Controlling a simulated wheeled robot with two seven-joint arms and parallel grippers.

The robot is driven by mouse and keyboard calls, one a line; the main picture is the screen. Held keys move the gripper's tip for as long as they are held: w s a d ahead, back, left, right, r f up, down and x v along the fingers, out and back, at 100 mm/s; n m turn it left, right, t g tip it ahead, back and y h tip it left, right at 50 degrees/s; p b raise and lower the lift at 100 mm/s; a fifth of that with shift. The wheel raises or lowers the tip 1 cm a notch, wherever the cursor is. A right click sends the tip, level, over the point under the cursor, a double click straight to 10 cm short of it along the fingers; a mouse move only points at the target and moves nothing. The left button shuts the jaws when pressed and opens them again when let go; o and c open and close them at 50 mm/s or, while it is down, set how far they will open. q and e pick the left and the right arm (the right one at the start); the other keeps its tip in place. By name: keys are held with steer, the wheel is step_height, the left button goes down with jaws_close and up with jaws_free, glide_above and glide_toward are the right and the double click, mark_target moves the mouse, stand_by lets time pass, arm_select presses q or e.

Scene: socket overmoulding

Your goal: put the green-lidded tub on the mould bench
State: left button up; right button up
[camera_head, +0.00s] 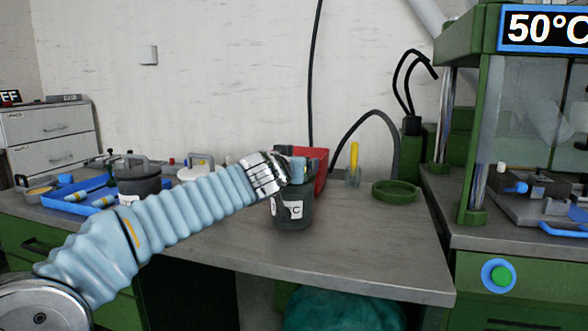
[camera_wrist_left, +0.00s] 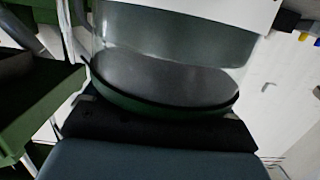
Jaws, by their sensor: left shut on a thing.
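A dark, see-through tub (camera_head: 292,213) with a white label marked "C" stands upright at the middle of the grey bench (camera_head: 350,253). My left gripper (camera_head: 298,168) is shut on the tub near its top and hides most of the lid. In the left wrist view the tub (camera_wrist_left: 170,82) fills the middle, with a dark green rim against the black gripper part (camera_wrist_left: 155,130). I cannot tell whether the tub's base touches the bench or hangs just above it. My right gripper is not in view.
A red bin (camera_head: 318,170) is behind the tub. A green round dish (camera_head: 396,191) and a yellow-topped item in a clear holder (camera_head: 353,165) lie right of it. A green press (camera_head: 471,217) stands far right. A blue tray (camera_head: 80,203) is at left. The bench front right is clear.

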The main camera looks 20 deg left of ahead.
arm_select(q)
steer(key=shift+f, duration=0.1)
steer(key=o, duration=1.8)
steer(key=shift+s, duration=0.15)
steer(key=s+r+p, duration=0.1)
steer(key=s+r, duration=0.1)
steer(key=s, duration=0.9)
steer(key=shift+s+a+p, duration=0.2)
steer(key=shift+s+p, duration=0.1)
steer(key=shift+p, duration=0.05)
